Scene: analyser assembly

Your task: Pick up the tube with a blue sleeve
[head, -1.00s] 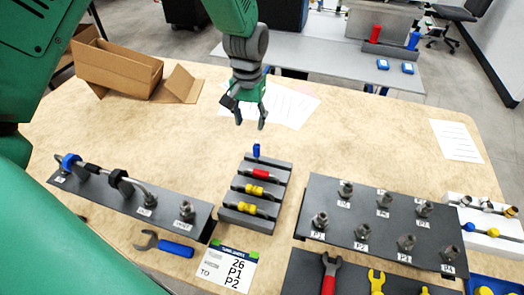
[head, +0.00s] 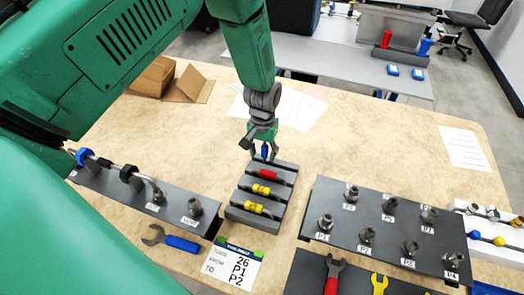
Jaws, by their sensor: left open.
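The blue-sleeved tube (head: 264,152) is at the far end of the dark grey tube rack (head: 243,214); only a little of its blue sleeve shows, the rest hidden by the gripper and the rack. My left gripper (head: 264,156) points down at that end of the rack. Its fingers are open, one on each side of the blue sleeve; I cannot tell whether they touch it. The rack also holds a red-sleeved tube (head: 268,174) and two yellow-sleeved tubes, lying across it. My right gripper is not in view.
A grey panel with labelled fittings (head: 343,247) stands right of the rack. Another panel with a bent tube (head: 118,196) is at left. A blue-handled wrench (head: 182,244) and a card (head: 233,264) lie in front. Cardboard boxes (head: 187,84) and papers are behind.

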